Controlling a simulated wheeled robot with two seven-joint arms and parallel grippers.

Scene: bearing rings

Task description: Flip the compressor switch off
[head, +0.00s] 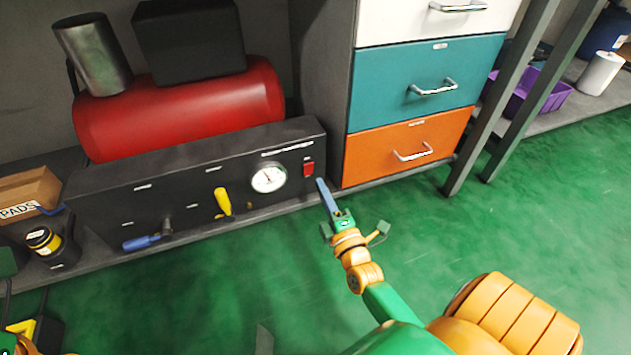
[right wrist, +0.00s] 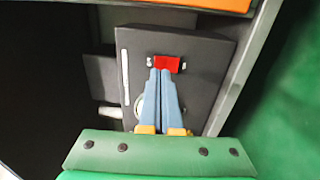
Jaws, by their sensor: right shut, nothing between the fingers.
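The compressor has a red tank (head: 180,108) behind a dark control panel (head: 120,205). A small red switch (head: 308,169) sits at the right end of the panel's front. The switch also shows in the right wrist view (right wrist: 167,64), just beyond my fingertips. My right gripper (head: 321,183) is shut and empty, its blue fingers together and pointing at the panel. In the right wrist view its tips (right wrist: 161,71) overlap the lower edge of the switch. I cannot tell whether they touch it. My left gripper does not show clearly; only parts of that arm are at the lower left.
A pressure gauge (head: 268,178), a yellow lever (head: 223,202) and a blue-handled valve (head: 142,243) are on the panel left of the switch. A drawer cabinet (head: 405,150) stands to the right. The green floor (head: 250,285) in front is open.

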